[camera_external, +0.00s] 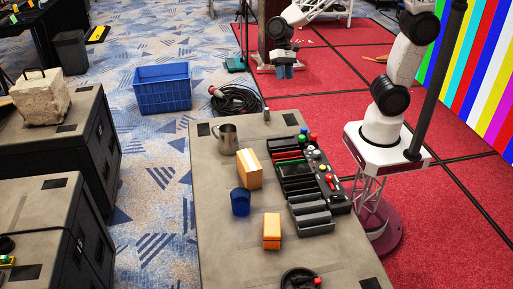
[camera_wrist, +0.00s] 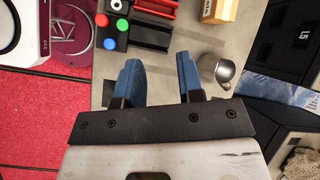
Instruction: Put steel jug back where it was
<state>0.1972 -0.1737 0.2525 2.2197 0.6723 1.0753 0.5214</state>
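The steel jug (camera_external: 226,140) stands upright on the far left part of the table in the external view. In the wrist view the jug (camera_wrist: 222,72) is to the right of my fingers. My gripper (camera_external: 285,73) hangs beyond the far end of the table in the external view, apart from the jug. In the wrist view my gripper (camera_wrist: 157,63) has its two blue fingers spread with nothing between them.
On the table (camera_external: 225,245) are a cardboard box (camera_external: 249,169), a blue cup (camera_external: 240,202), an orange box (camera_external: 272,231) and a black rack (camera_external: 310,208). A blue crate (camera_external: 162,88) and coiled cable (camera_external: 236,100) lie on the floor. The table's left front is clear.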

